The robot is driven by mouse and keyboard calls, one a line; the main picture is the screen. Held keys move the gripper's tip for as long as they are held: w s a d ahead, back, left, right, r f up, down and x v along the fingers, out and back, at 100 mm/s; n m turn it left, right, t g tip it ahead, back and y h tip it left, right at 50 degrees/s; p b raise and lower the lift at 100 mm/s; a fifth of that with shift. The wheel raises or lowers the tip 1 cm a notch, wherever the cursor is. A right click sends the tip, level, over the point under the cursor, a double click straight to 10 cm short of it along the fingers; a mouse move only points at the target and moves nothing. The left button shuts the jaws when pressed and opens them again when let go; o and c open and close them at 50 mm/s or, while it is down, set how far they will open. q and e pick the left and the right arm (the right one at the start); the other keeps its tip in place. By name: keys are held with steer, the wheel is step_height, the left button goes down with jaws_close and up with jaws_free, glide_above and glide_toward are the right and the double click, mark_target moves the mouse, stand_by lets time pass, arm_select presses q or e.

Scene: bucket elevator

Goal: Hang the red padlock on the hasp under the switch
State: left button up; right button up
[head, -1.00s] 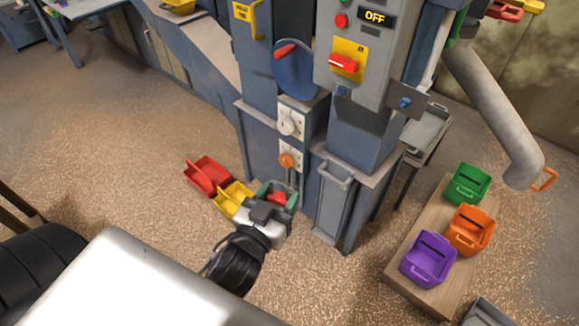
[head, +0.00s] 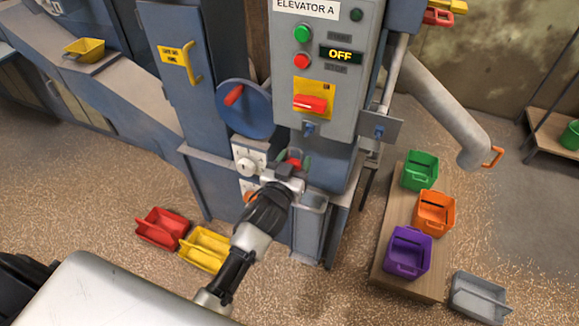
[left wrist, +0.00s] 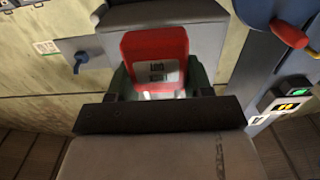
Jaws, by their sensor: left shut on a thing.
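My left gripper (head: 292,168) is raised in front of the elevator's control cabinet and shut on the red padlock (head: 293,162). The left wrist view shows the padlock (left wrist: 155,60) upright between the green fingertips, with a pale label on its face; its shackle is not clear. The red switch handle (head: 311,103) sits on a yellow plate on the cabinet, above the gripper. The blue hasp (head: 310,129) is just under the switch, above and slightly right of the padlock and apart from it. My right gripper is out of view.
A blue handwheel (head: 246,109) with a red knob is left of the cabinet. A bracket (head: 379,131) sticks out at right. Red (head: 162,229) and yellow (head: 205,247) buckets lie on the floor. A bench (head: 385,280) holds green, orange and purple buckets.

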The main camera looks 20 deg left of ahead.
arm_select(q)
steer(key=shift+w+d, duration=0.1)
steer(key=shift+w, duration=0.55)
steer(key=shift+w+b, duration=0.35)
steer(key=shift+w, duration=0.25)
steer(key=shift+w+b, duration=0.35)
steer(key=shift+w, duration=0.95)
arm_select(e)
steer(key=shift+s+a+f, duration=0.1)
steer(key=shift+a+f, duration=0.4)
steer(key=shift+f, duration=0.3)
arm_select(q)
steer(key=shift+r, duration=0.15)
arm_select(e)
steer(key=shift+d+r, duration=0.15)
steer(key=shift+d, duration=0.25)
arm_select(q)
steer(key=shift+w, duration=0.2)
steer(key=shift+w+b, duration=0.5)
steer(key=shift+w, duration=1.1)
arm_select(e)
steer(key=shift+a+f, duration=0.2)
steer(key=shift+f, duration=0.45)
arm_select(q)
steer(key=shift+f, duration=0.3)
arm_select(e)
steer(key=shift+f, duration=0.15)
